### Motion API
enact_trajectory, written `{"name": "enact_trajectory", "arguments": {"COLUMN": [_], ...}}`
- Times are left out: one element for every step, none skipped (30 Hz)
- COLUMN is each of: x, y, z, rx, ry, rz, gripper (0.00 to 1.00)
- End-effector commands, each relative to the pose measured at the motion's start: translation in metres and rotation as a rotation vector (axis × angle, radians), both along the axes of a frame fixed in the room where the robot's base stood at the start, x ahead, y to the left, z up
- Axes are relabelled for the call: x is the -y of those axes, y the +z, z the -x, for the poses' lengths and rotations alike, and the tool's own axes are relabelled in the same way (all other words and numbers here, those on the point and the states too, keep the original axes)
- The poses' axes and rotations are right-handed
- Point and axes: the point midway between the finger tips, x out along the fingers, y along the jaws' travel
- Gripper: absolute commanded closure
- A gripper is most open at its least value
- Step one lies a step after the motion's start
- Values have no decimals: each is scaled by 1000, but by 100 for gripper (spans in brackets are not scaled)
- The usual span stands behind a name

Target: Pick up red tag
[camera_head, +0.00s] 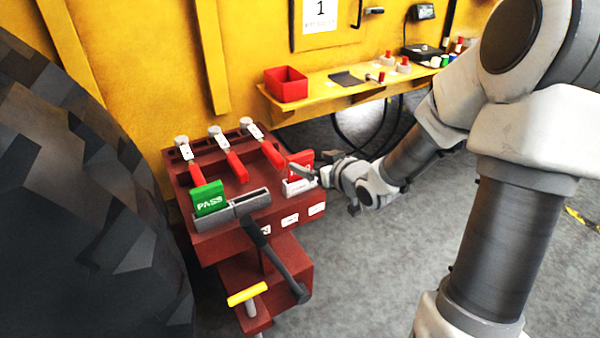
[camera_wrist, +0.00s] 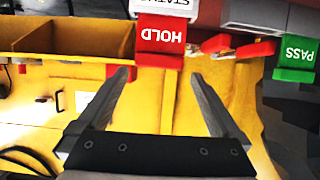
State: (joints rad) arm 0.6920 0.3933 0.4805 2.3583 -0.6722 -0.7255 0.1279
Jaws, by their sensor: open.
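The red tag (camera_head: 299,157) reads HOLD and stands at the right end of the dark red casting fixture, above a white label block (camera_head: 297,187). In the wrist view the red tag (camera_wrist: 161,42) appears upside down, at the top centre. My gripper (camera_head: 312,166) is at the red tag in the head view and partly overlaps it. In the wrist view my gripper (camera_wrist: 160,76) is open, with the tag just beyond and between its fingertips. I cannot tell if they touch. Nothing is held.
A green PASS tag (camera_head: 209,198) stands at the fixture's left, beside a grey bar (camera_head: 238,208). Several red-handled clamps (camera_head: 235,163) lie across the fixture top. A yellow shelf (camera_head: 330,98) behind carries a red bin (camera_head: 286,86). Floor to the right is clear.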

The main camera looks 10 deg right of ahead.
Motion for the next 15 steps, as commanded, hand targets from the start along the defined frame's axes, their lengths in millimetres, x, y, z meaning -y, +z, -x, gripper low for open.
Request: {"name": "enact_trajectory", "arguments": {"x": [-3,-4,-4,-5,-5,-5,-6,-7,-8,-10,-11,-12,-13,-15,-16], "y": [-5,-6,-6,-6,-6,-7,-8,-10,-13,-16,-17,-20,-22,-23,-24], "z": [-6,-9,-11,-13,-14,-16,-18,-20,-25,-29,-34,-39,-44,-47,-52], "rx": [0,-1,0,0,0,0,1,1,1,0,1,1,1,0,1], "ry": [2,2,2,1,1,1,1,1,2,3,3,2,2,2,1], "rz": [0,0,0,1,1,1,0,0,-1,-1,-1,-1,-1,-1,0], "gripper": [0,0,0,0,0,0,0,0,0,0,0,0,0,0,0]}}
